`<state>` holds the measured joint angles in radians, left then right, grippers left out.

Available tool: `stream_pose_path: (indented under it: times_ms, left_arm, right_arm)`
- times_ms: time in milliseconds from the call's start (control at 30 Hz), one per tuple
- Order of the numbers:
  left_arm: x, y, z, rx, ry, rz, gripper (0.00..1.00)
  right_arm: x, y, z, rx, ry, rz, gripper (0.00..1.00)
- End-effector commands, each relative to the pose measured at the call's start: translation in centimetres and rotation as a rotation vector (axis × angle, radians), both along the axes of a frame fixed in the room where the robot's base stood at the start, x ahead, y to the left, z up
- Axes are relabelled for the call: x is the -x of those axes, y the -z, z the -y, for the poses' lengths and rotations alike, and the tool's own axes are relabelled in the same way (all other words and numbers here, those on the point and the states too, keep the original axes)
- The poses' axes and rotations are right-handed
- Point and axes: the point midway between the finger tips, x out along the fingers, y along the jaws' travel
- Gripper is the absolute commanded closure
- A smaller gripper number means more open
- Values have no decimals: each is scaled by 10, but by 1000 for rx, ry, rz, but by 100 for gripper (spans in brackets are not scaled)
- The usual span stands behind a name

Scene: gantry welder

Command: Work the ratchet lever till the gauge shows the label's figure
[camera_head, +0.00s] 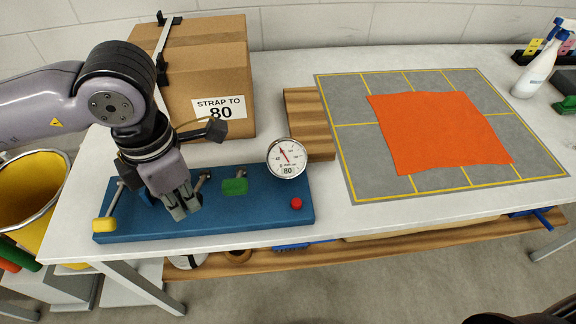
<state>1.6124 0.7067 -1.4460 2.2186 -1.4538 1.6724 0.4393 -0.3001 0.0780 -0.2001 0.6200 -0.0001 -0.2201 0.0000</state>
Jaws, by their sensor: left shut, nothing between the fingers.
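The blue base (265,222) lies along the table's front edge. It carries a lever with a yellow grip (104,224) at its left end, a green grip (235,186) near its middle and a red knob (296,203). I cannot tell which is the ratchet lever. The round white gauge (287,157) stands behind the base's right part; its needle points up and left, and "80" shows low on it. The label (219,108) on the cardboard box reads "STRAP TO 80". My left gripper (184,208) is shut and empty, pointing down over the base between the yellow and green grips, hiding part of it.
The cardboard box (205,60) stands behind the base, with a strap across its top. A wooden block (308,112) is behind the gauge. A grey mat (350,165) with an orange cloth (440,133) covers the right side. A spray bottle (540,70) stands far right.

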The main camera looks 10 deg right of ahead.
Motion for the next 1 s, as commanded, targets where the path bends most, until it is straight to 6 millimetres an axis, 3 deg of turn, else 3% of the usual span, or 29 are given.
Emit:
stream_pose_path:
  times_ms: [633, 1000]
  left_arm:
    - [0, -61, 0, 0, 1, 1, 100]
    - [0, -68, 0, 0, 1, 0, 100]
  right_arm:
    - [0, -30, 0, 0, 0, 0, 100]
    - [0, -32, 2, 2, -1, 0, 100]
